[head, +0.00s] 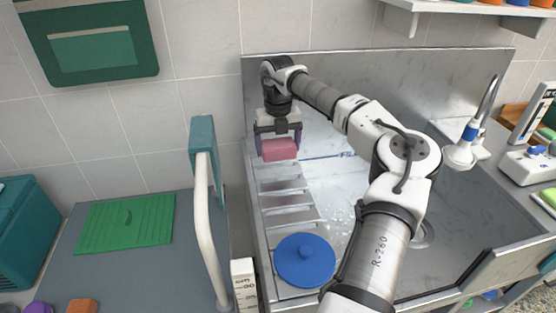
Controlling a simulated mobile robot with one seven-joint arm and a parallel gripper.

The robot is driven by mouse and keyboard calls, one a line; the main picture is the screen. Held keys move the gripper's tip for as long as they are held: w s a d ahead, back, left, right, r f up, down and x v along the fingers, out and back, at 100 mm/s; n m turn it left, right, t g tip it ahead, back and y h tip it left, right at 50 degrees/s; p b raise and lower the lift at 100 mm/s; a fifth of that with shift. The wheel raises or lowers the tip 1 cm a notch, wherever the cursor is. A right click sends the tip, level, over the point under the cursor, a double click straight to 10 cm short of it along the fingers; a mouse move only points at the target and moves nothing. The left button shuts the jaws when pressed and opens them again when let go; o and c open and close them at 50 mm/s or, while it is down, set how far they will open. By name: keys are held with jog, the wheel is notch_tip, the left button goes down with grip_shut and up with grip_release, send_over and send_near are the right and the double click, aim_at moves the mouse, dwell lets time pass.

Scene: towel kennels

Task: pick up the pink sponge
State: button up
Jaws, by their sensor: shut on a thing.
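The pink sponge (280,149) is a small block between the fingers of my gripper (279,147). My gripper points down and is shut on the sponge, with one purple finger on each side of it. It is at the back left of the metal sink basin, in front of the steel back wall. The underside of the sponge is hidden, and I cannot tell whether it touches the surface below.
A ribbed metal rack (286,185) and a round blue lid (305,260) lie in front of the gripper. A white rail (207,230) stands to the left, beside a grey counter with a green mat (125,224). A tap (475,125) rises at the right.

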aim_at(278, 143)
notch_tip(278, 143, up, 14)
jog(key=b, duration=0.1)
jog(key=o, duration=0.4)
jog(key=shift+r, duration=0.1)
jog(key=c, duration=0.3)
